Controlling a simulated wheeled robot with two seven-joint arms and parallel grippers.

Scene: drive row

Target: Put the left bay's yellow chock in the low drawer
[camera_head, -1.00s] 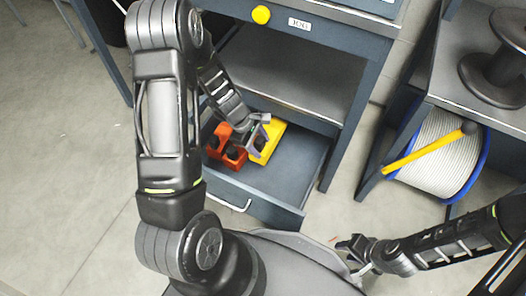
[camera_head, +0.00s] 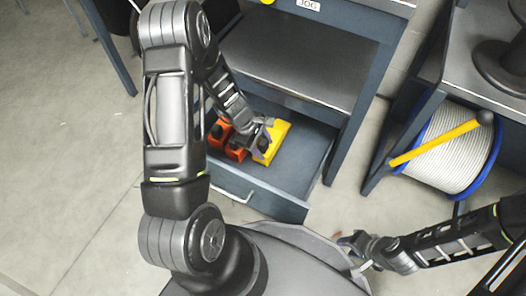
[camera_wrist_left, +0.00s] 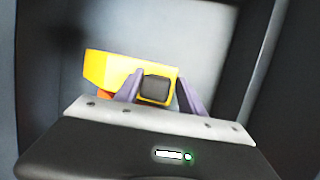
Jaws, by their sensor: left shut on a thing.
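The yellow chock (camera_head: 279,139) is in the low drawer (camera_head: 291,168), which is pulled open under the bench. My left gripper (camera_head: 264,138) reaches down into the drawer and is shut on the chock. In the left wrist view the chock (camera_wrist_left: 108,70) shows between the purple fingers of my left gripper (camera_wrist_left: 160,92); its dark square part sits between them. Whether the chock rests on the drawer floor I cannot tell. My right gripper (camera_head: 362,244) is low at the right, away from the drawer, and its fingers are too small to judge.
An orange block (camera_head: 235,148) with dark openings lies in the drawer just left of the chock. The drawer's right side is clear. A shelf (camera_head: 290,68) is above the drawer.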

